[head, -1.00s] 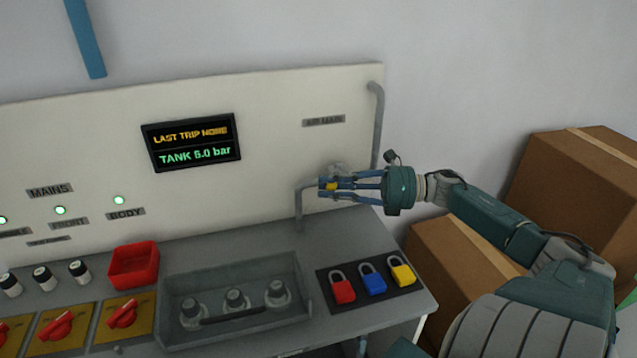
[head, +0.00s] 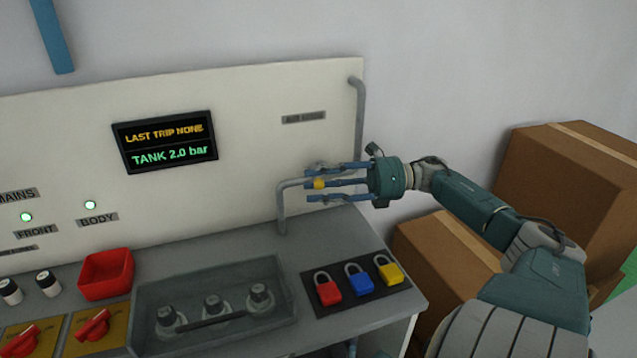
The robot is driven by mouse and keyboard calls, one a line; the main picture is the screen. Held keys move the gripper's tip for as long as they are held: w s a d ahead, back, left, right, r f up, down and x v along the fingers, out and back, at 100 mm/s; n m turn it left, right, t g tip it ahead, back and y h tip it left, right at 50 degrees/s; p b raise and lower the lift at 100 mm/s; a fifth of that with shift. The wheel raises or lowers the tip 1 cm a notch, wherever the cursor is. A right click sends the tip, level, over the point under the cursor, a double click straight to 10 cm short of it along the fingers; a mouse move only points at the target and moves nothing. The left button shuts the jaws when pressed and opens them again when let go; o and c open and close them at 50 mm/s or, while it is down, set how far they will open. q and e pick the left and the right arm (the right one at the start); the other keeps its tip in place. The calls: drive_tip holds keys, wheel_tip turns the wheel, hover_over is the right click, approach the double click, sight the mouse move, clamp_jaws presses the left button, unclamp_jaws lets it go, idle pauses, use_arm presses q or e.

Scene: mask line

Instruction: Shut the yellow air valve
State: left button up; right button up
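The yellow air valve (head: 319,184) shows as a small yellow piece on the grey pipe (head: 283,208) at the right of the panel. My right gripper (head: 312,184) comes in from the right, its blue fingers spread above and below the yellow piece. The fingers look apart, with the valve between them; contact is hard to make out. The fingers hide much of the valve, so its handle angle cannot be told. The screen (head: 165,142) reads "LAST TRIP NONE" and "TANK 2.0 bar". My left gripper is out of view.
Red, blue and yellow padlocks (head: 358,281) lie on a dark mat below the gripper. A grey tray (head: 215,302) with several knobs and a red bin (head: 106,274) stand to the left. Cardboard boxes (head: 575,190) stand at the right.

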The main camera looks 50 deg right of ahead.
drive_tip(key=v, duration=1.2)
drive_tip(key=shift+r, duration=0.1)
